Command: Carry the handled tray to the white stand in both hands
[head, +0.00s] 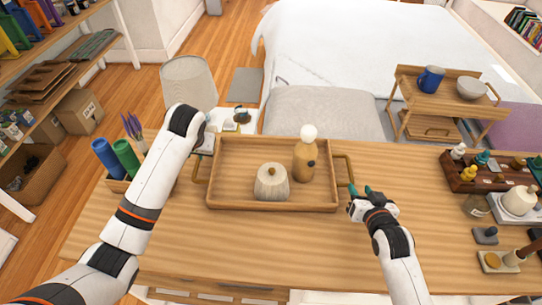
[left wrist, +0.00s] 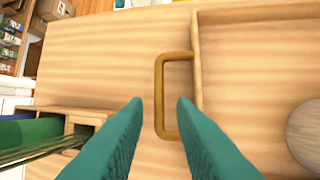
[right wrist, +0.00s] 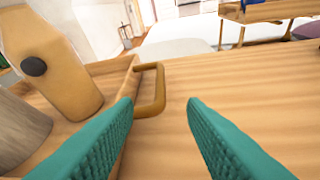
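The wooden handled tray (head: 235,207) lies on the wooden table, with a grey-beige pot (head: 271,186) and a tan bottle with a white ball top (head: 304,160) in it. Its left handle (left wrist: 159,95) shows beyond and between the fingertips of my open left gripper (left wrist: 160,102); I cannot tell whether they straddle it. My right gripper (head: 361,190) is open, just right of the right handle (head: 347,168). In the right wrist view that handle is near the left fingertip. A low white surface (head: 251,122) behind the table may be the stand; my left arm partly hides the area.
Blue and green cylinders (head: 125,157) stand in a holder at the table's left. A wooden box with bottles (head: 462,183) and other small items fill the right end. The front table is clear.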

